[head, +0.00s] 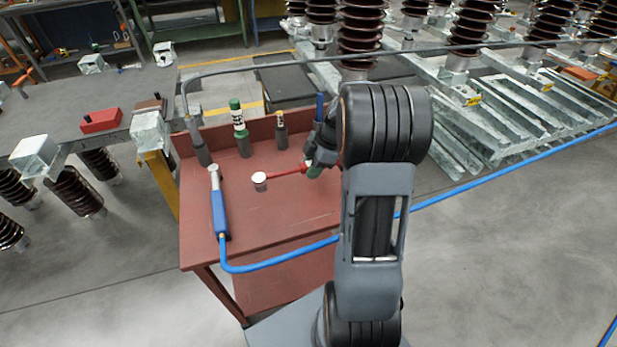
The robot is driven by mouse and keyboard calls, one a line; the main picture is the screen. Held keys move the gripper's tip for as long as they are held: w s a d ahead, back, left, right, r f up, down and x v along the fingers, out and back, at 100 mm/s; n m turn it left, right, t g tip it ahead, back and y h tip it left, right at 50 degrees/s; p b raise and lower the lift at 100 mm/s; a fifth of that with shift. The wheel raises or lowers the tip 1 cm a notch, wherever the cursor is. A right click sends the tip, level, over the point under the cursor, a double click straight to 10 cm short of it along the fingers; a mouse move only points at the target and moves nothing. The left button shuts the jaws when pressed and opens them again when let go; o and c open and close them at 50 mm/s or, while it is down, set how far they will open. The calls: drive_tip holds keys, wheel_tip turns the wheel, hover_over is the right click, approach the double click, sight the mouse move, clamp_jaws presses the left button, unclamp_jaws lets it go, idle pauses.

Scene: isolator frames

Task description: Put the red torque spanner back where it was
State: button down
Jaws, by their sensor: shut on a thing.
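The red torque spanner (286,173) shows over the red bench top (270,215). Its round silver head (260,180) points left, and its red shaft runs right to my gripper. My gripper (314,168) is shut on the spanner at the right-hand end of the shaft. My own arm hides most of the gripper and the far end of the handle. A small green part shows beside the jaws; I cannot tell what it belongs to. I cannot tell whether the spanner touches the bench or hangs just above it.
A blue tool (219,212) with a blue hose (285,257) lies left of the spanner. A green-and-white bottle-like tool (240,128), a dark one (281,130) and a grey one (196,140) stand along the bench's back.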

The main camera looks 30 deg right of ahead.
sight(304, 187)
drive_tip(key=shift+w+a+f, duration=0.1)
drive_tip(key=shift+a+f, duration=0.1)
drive_tip(key=shift+f, duration=0.05)
drive_tip(key=f, duration=0.3)
drive_tip(key=shift+w+a, duration=0.1)
drive_tip(key=shift+a, duration=0.15)
drive_tip(key=shift+f, duration=0.3)
drive_tip(key=shift+f+b, duration=0.2)
drive_tip(key=shift+b, duration=0.15)
drive_tip(key=c, duration=0.9)
unclamp_jaws()
drive_tip(key=shift+r, duration=0.1)
